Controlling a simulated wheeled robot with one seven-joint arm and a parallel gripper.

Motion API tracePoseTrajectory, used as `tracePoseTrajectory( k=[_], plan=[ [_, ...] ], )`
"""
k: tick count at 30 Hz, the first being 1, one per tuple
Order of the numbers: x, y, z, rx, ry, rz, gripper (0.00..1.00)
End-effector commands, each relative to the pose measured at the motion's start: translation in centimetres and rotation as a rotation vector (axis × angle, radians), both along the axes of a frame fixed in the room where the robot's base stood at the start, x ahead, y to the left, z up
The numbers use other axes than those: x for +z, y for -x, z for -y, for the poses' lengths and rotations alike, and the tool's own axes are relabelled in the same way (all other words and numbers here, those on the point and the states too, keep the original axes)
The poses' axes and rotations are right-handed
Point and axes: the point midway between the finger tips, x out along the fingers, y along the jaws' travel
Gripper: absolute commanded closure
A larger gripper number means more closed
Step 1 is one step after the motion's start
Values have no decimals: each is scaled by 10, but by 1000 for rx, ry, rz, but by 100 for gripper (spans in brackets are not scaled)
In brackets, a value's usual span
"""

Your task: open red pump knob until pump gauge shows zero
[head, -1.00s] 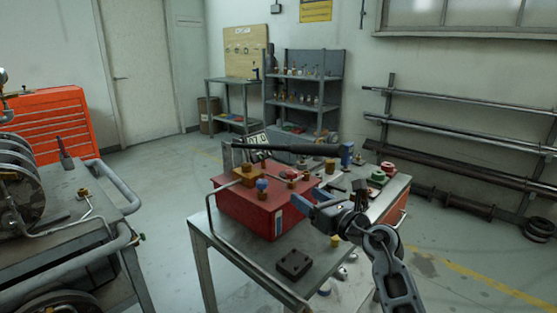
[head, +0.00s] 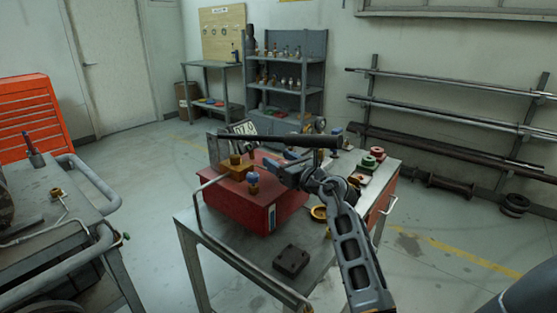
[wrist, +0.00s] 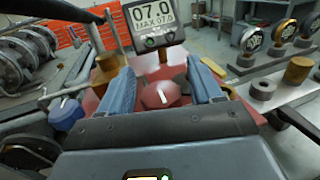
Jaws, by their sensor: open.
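The red pump (head: 236,203) is a box on a grey metal cart. Its red knob (wrist: 160,95), with a white pointer mark, shows in the wrist view. My gripper (wrist: 160,68) is open, with one blue finger on each side of the knob. I cannot tell whether either finger touches it. In the head view my gripper (head: 283,172) is over the pump's right side, and I cannot make out the knob there. The pump gauge (wrist: 153,18) reads 07.0 with MAX 07.0 below; it also shows in the head view (head: 243,128), partly hidden by the black lever.
The long black pump lever (head: 285,141) crosses above the pump near my gripper. A dark block (head: 291,260) lies on the cart (head: 225,245). Green and red round parts (head: 368,163) stand to the right.

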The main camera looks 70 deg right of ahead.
Motion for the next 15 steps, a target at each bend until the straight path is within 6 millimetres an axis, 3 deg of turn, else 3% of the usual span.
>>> tracePoseTrajectory(
  k=[11, 15],
  plan=[
    [0, -8, 4, -1, 0, 0, 35],
    [0, -8, 4, -1, 0, 0, 46]
  ],
)
